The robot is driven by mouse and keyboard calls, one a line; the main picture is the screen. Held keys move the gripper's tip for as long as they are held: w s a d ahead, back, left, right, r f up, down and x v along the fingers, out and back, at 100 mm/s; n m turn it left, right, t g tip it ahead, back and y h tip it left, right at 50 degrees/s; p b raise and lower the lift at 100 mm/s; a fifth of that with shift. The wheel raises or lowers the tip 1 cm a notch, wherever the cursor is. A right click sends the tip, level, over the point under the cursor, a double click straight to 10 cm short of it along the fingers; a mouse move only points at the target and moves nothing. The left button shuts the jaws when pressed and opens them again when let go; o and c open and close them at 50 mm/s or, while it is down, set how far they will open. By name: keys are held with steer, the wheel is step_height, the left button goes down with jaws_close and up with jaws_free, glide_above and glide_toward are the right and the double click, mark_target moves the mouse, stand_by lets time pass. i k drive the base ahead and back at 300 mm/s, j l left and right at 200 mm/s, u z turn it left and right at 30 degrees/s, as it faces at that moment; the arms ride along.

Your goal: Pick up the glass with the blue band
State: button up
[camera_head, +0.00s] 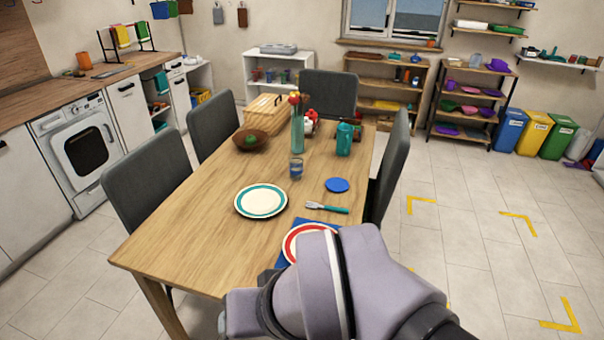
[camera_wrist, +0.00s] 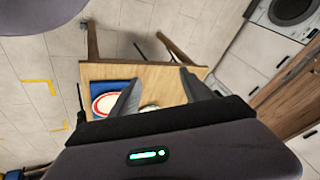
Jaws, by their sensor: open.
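The glass with the blue band (camera_head: 296,168) stands upright on the wooden table (camera_head: 180,237), near the middle, just in front of a tall teal vase with flowers (camera_head: 297,130). I cannot make the glass out in the wrist view. My arm reaches in from the lower right in the head view and hides the tabletop's near right corner; my gripper's fingers do not show there. In the wrist view my gripper (camera_wrist: 160,98) is open, its two fingers apart over the table, with no object seen held between them.
A teal-rimmed plate (camera_head: 261,201), a blue disc (camera_head: 337,185), a teal-handled utensil (camera_head: 327,208) and a red-rimmed plate (camera_head: 305,241) lie nearer than the glass. A brown bowl (camera_head: 251,140) and teal jug (camera_head: 344,139) stand farther back. Grey chairs (camera_head: 150,186) flank the table.

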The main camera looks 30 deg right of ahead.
mark_target(296, 162)
steer(key=l, duration=0.65)
steer(key=k+l, duration=0.15)
steer(key=l, duration=1.1)
steer(key=k+l, duration=0.1)
steer(key=l, duration=0.5)
steer(key=i+l+u, duration=0.1)
steer(key=i+l, duration=1.15)
steer(key=i, duration=0.65)
